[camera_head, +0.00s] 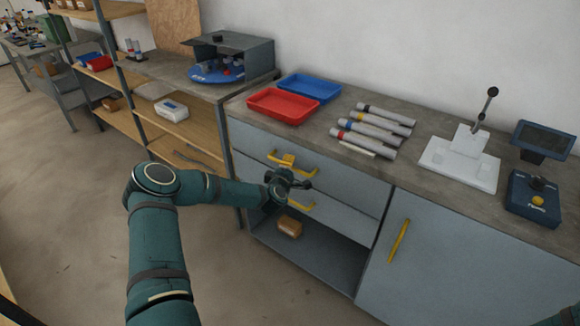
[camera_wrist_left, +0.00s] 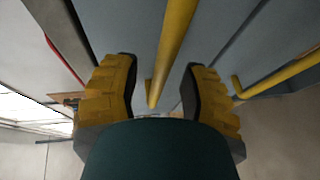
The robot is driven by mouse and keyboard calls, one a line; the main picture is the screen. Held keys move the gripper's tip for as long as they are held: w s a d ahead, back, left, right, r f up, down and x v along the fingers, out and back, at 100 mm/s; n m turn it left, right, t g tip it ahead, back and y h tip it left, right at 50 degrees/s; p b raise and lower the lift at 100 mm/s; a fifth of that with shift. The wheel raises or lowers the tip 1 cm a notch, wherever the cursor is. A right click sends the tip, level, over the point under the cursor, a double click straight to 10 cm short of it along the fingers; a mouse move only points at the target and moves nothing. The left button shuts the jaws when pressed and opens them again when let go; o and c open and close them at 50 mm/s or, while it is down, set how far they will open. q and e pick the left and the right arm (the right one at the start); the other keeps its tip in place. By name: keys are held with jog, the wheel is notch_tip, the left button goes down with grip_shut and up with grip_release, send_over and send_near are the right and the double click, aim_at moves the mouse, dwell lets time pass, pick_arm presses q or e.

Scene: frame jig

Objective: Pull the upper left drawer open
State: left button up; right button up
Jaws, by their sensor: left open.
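The upper left drawer (camera_head: 246,140) is a grey front in the bench, and it looks shut. Its yellow bar handle (camera_head: 307,173) is partly hidden by my left gripper (camera_head: 291,170). In the left wrist view, my left gripper (camera_wrist_left: 158,85) is open, with its two yellow-and-black fingers apart. A yellow bar handle (camera_wrist_left: 174,40) runs between the fingers, with visible gaps on both sides. It appears to be the upper drawer's handle. My right gripper is out of view.
A cabinet door with a yellow handle (camera_head: 398,241) is to the right. A red tray (camera_head: 283,106) sits on the bench above. Floor is clear at left.

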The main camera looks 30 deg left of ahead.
pick_arm(q)
jog(key=shift+x, duration=1.35)
grip_shut()
